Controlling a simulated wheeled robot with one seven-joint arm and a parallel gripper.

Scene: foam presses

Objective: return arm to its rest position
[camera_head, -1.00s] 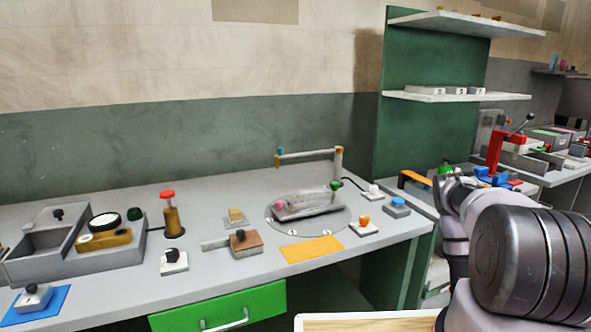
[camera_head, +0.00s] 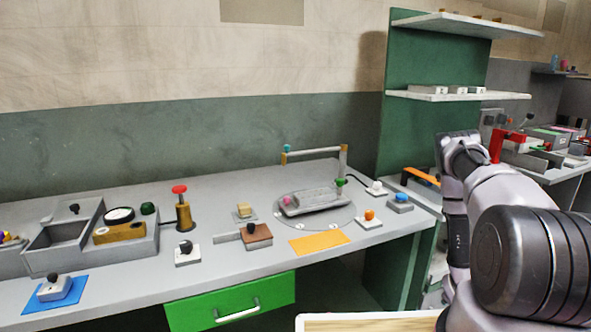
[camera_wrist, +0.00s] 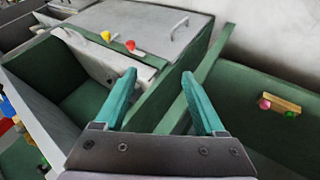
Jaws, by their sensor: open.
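My arm (camera_head: 495,190) is raised at the right of the head view, folded upward, with its wrist end (camera_head: 460,150) in front of the green panel's right side. The gripper's fingers cannot be made out in the head view. In the wrist view my gripper (camera_wrist: 158,100) shows two teal fingers spread apart with nothing between them. Beyond the fingers are a green-walled open bin (camera_wrist: 75,85) and a grey lidded box (camera_wrist: 150,25) with a handle. No finger appears to grip anything.
A grey workbench (camera_head: 120,290) spans the left and middle, with a green drawer (camera_head: 230,300), a blue mat (camera_head: 62,291), an orange mat (camera_head: 320,243) and a round plate with a press on it. A green shelf panel (camera_head: 430,130) stands behind my arm. A red press (camera_head: 505,142) is at the right.

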